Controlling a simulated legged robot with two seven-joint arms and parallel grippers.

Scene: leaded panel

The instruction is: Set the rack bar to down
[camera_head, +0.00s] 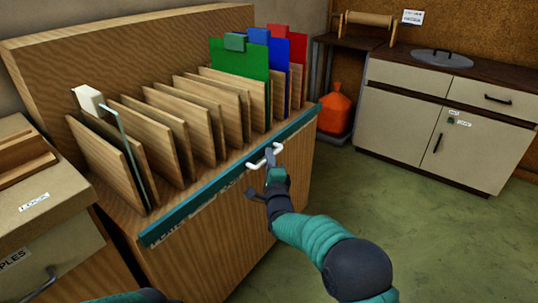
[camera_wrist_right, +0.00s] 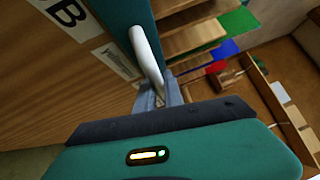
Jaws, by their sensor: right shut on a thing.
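The rack bar (camera_head: 205,195) is a long teal bar along the front top edge of the wooden rack (camera_head: 225,255), in front of the upright panels. A white handle (camera_head: 254,164) sticks out from its middle. My right gripper (camera_head: 271,158) is at this handle, shut on it. In the right wrist view, the white handle (camera_wrist_right: 146,55) runs into the grey fingers of the right gripper (camera_wrist_right: 160,97), with the teal bar (camera_wrist_right: 122,18) behind. The fingertips' exact contact is partly hidden. My left gripper is not in view.
Several wooden panels (camera_head: 165,128) stand in the rack, with green (camera_head: 240,70), blue (camera_head: 273,55) and red (camera_head: 298,65) sheets at the far end. A drawer cabinet (camera_head: 45,225) stands at left. An orange container (camera_head: 335,110) and cabinet (camera_head: 420,120) stand behind. The green floor at right is clear.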

